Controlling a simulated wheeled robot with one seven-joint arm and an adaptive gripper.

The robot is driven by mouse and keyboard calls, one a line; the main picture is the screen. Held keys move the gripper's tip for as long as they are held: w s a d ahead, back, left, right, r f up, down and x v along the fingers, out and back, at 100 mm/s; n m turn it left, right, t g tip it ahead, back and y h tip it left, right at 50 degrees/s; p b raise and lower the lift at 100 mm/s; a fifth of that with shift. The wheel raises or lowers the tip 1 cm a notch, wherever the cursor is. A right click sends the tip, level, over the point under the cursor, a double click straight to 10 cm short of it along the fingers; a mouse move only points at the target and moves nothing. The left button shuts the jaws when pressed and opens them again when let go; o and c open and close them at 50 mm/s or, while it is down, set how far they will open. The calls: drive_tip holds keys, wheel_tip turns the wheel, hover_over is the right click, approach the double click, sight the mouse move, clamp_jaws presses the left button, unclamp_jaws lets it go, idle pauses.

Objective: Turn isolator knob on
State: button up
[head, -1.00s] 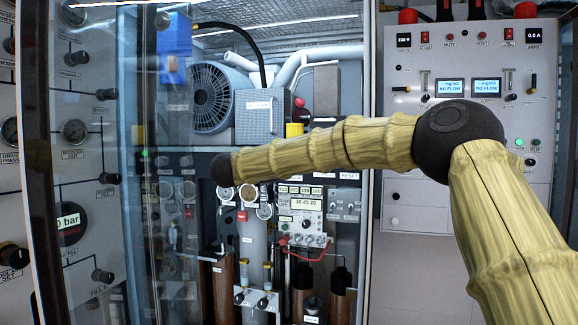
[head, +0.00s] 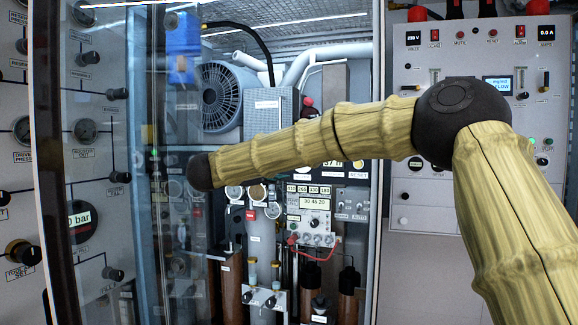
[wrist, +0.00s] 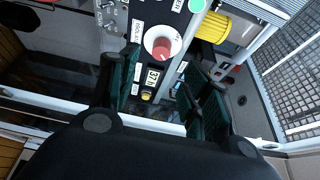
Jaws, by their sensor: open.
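In the head view I cannot make out the knob, and my gripper is not visible; my arm crosses the cabinet.
A "37 h" display (wrist: 153,76) sits below the knob. A yellow ribbed cylinder (wrist: 212,27) and a metal grille (wrist: 296,88) lie to the right. In the head view, a glass door edge (head: 55,160) stands left, and a grey control panel (head: 425,215) stands right.

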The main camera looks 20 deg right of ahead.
drive_tip(key=shift+v, duration=1.75)
